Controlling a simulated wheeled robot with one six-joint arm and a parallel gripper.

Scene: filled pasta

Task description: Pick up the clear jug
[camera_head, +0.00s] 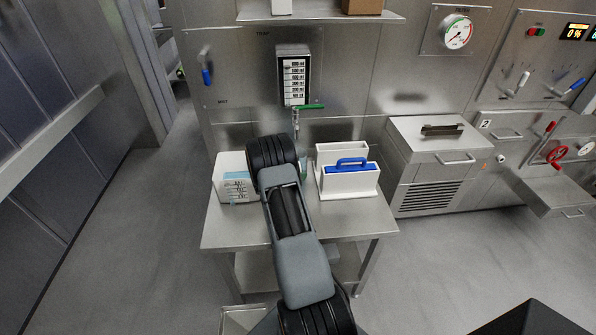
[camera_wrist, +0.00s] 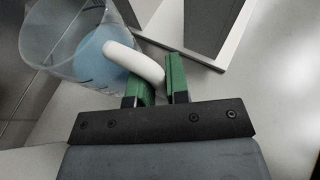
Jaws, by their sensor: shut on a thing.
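The clear jug (camera_wrist: 62,40) is at the upper left of the wrist view. It is see-through, with something pale blue inside and a thick white handle (camera_wrist: 125,58). My gripper (camera_wrist: 161,76) has green fingers, one on each side of the handle's end, and is shut on it. In the head view my arm covers the gripper and most or all of the jug, above the steel table. I cannot tell whether the jug's base touches the table.
On the table (camera_head: 225,232), a white box with a label (camera_head: 234,190) stands left of my arm. A white holder (camera_head: 345,187) with a blue-handled thing (camera_head: 352,164) stands close on the right. A green-handled tap (camera_head: 309,107) is on the wall behind. The table's front right is bare.

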